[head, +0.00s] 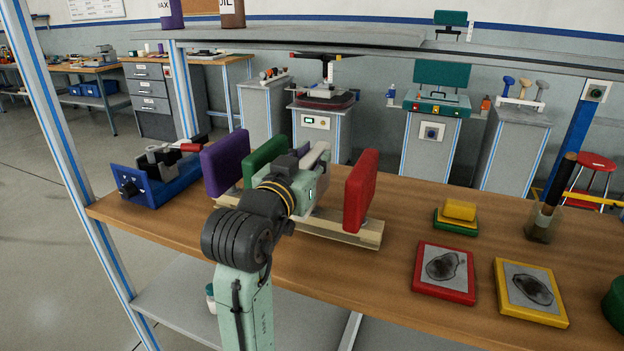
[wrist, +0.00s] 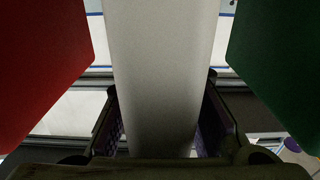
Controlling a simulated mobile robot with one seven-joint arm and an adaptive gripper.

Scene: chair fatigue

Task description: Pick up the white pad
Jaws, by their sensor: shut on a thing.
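The white pad (wrist: 160,60) stands upright between my gripper's two fingers in the wrist view, which lie close along its sides. In the head view only a small part of the white pad (head: 317,154) shows behind my wrist. My gripper (wrist: 160,118) is shut on it. A red pad (head: 361,190) stands to its right in the head view, and a green pad (head: 263,158) and a purple pad (head: 226,163) to its left. The wooden rack (head: 345,232) is under the pads. Whether the white pad's lower end touches the rack is hidden.
A blue vise (head: 152,188) sits at the table's left end. To the right lie a red-framed plate (head: 444,288), a yellow-framed plate (head: 554,308), stacked coloured blocks (head: 457,215) and a cup (head: 543,226) with a dark-handled tool. A grey shelf (head: 390,52) crosses above the table's back.

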